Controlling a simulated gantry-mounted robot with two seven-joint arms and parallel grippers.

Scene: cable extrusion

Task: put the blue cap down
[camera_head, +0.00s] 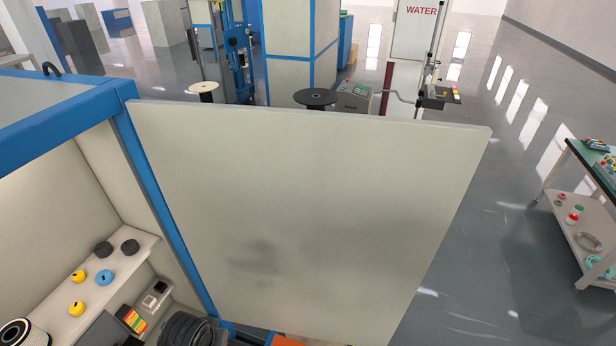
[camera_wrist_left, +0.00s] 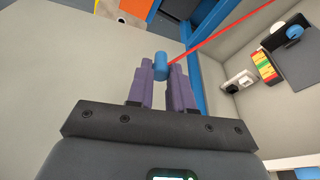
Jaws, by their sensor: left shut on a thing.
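In the left wrist view my left gripper (camera_wrist_left: 161,80) is shut on a small blue cap (camera_wrist_left: 161,66) at its purple fingertips. The cap sticks out past the tips against a pale panel. Neither gripper shows in the head view, and my right gripper is in no frame. In the head view a shelf (camera_head: 133,249) inside the blue-framed cabinet holds a blue ring-like piece (camera_head: 105,277), yellow pieces (camera_head: 77,308) and dark round pieces (camera_head: 130,246).
A large pale door panel (camera_head: 300,210) stands open beside the cabinet. A black ribbed object (camera_head: 185,330) is at the cabinet's bottom. A thin red line (camera_wrist_left: 220,34) runs up right from near the cap. A green-topped cart (camera_head: 590,165) stands far right; floor between is clear.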

